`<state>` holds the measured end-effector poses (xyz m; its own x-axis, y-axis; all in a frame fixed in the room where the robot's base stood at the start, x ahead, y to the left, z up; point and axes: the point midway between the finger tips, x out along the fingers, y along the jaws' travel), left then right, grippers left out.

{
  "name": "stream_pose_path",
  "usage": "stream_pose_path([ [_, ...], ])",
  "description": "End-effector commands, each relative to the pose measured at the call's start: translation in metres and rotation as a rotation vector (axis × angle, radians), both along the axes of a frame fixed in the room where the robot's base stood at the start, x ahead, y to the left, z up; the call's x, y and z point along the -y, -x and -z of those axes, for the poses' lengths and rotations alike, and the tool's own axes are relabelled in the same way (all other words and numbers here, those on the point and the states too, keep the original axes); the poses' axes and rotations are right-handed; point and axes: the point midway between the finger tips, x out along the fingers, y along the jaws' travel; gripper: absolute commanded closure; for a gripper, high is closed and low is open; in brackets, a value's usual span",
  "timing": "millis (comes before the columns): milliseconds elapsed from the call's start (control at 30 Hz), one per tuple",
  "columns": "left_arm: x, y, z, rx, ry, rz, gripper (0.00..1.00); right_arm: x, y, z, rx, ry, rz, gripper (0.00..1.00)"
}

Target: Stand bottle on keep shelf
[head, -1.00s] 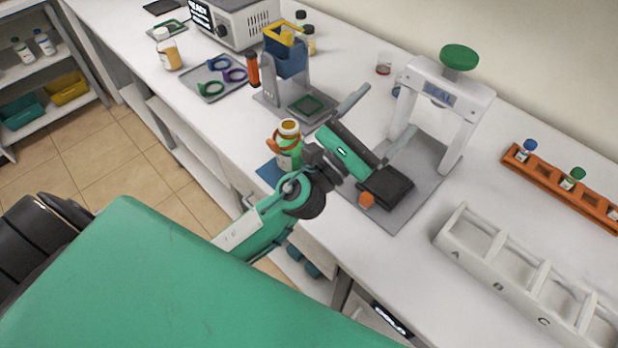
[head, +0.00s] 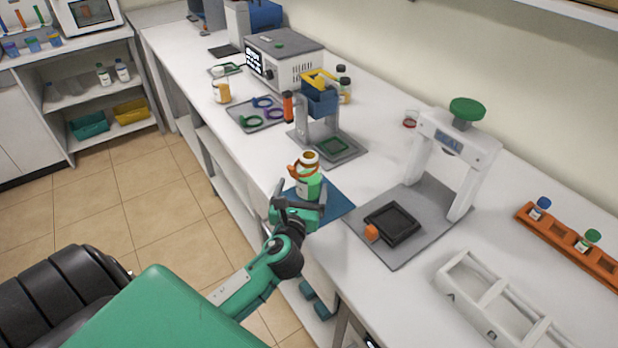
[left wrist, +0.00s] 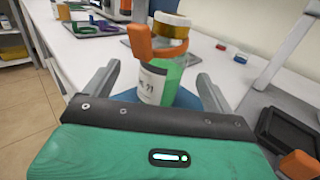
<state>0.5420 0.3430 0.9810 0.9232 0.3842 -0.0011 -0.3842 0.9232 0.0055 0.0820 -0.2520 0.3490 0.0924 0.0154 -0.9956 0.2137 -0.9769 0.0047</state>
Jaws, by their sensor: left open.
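A bottle (head: 311,186) with a green body, white label and amber neck stands upright on the blue mat (head: 338,203) at the bench's front edge. An orange ring with a handle is around its neck. My left gripper (head: 298,196) is open, low at the bottle. In the left wrist view the bottle (left wrist: 159,84) stands between the two spread fingers; I cannot tell whether either touches it. A white shelf unit (head: 108,86) at the far left holds small bottles and bins; no keep label is readable. My right gripper is not in view.
Behind the bottle are a grey stand with a blue holder (head: 320,100) and a tray (head: 246,118) of coloured rings. A white rack (head: 494,304) lies front right. Tiled floor is open at left.

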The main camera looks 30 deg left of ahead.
Motion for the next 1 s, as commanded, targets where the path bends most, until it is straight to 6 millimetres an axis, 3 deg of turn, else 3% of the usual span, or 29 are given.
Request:
stream_pose_path([
  [267,-0.007,-0.02,-0.002,0.002,-0.001,-0.001,0.12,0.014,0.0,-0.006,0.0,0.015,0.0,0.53],
  [567,-0.017,-0.058,-0.002,0.0,0.0,0.0,0.12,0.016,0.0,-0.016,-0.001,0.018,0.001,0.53],
  [867,-0.019,-0.062,-0.001,0.0,0.0,0.001,0.12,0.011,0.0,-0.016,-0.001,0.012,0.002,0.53],
  [1000,-0.019,-0.062,-0.001,0.0,0.0,0.001,0.4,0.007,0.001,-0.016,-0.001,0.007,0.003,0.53],
])
